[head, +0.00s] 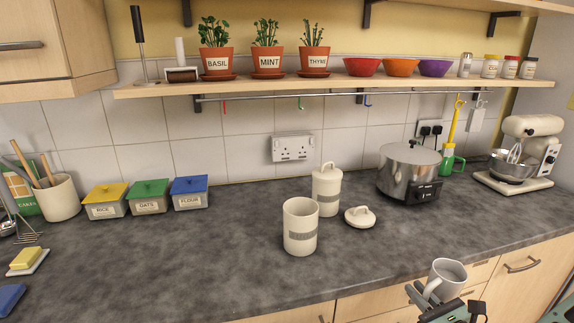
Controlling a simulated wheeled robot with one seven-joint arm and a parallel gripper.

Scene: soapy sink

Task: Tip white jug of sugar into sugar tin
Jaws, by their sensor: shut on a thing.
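The white jug (449,275) is at the lower right of the head view, in front of the counter's edge. My gripper (428,298) is shut on the jug at its handle side. The jug looks close to upright, mouth up; its contents cannot be made out. An open cream tin (300,232) stands upright on the counter left of the jug, apart from it. Its lid (360,218) seems to be the one lying to its right. A second cream tin (327,188) with its lid on stands just behind. Both labels are too small to read, so I cannot confirm which is sugar.
A steel cooker (408,172) and a stand mixer (524,150) stand at the back right. Rice, oats and flour boxes (149,197) are at the left. A shelf (340,81) with pots and bowls runs above. The counter (215,265) left of the open tin is clear.

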